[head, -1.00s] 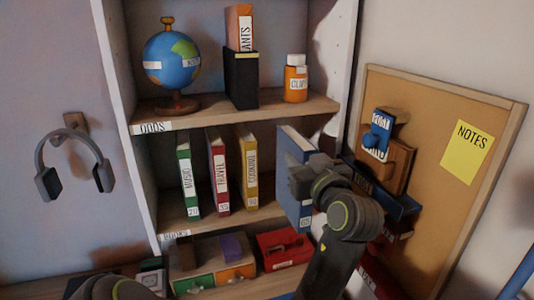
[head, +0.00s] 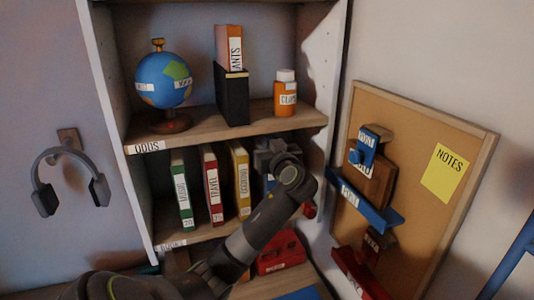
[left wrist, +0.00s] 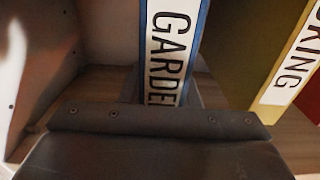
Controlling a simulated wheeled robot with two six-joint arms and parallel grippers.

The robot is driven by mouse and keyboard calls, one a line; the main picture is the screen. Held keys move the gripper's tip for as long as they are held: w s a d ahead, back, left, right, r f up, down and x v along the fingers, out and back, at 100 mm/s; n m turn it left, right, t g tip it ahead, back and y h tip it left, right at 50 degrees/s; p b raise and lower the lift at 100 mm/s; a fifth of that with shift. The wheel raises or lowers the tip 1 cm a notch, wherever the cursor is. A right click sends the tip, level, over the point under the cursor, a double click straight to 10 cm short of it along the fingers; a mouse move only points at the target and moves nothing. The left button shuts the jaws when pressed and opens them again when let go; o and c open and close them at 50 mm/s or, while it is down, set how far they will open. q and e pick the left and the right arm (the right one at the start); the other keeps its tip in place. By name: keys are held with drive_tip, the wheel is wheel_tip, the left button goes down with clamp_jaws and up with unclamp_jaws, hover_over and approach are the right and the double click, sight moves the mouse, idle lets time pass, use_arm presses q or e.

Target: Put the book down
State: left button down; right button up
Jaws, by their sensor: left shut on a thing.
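The blue book, with a white spine label reading "GARDE…", stands close in front of my left wrist camera (left wrist: 172,50). In the head view only a strip of the blue book (head: 268,184) shows, behind my arm. My left gripper (head: 272,155) is shut on it at the right end of the middle shelf. The book looks about upright, to the right of the yellow cooking book (head: 240,178), with a gap between them in the left wrist view. The book's lower end is hidden, so I cannot tell whether it touches the shelf. My right gripper is out of view.
Red (head: 211,185) and green (head: 181,190) books stand left of the yellow one. The upper shelf (head: 225,128) holds a globe, a black holder and an orange bottle. The cabinet's side wall (head: 327,100) is close on the right, with a corkboard (head: 400,120) beyond.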

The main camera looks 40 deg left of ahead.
use_arm(q)
wheel_tip(320, 180, down, 3)
drive_tip(key=shift+f+p, duration=0.15)
drive_tip(key=shift+p, duration=0.5)
drive_tip(key=shift+f, duration=0.1)
drive_tip(key=c, duration=1.1)
unclamp_jaws()
drive_tip(key=shift+s, duration=0.1)
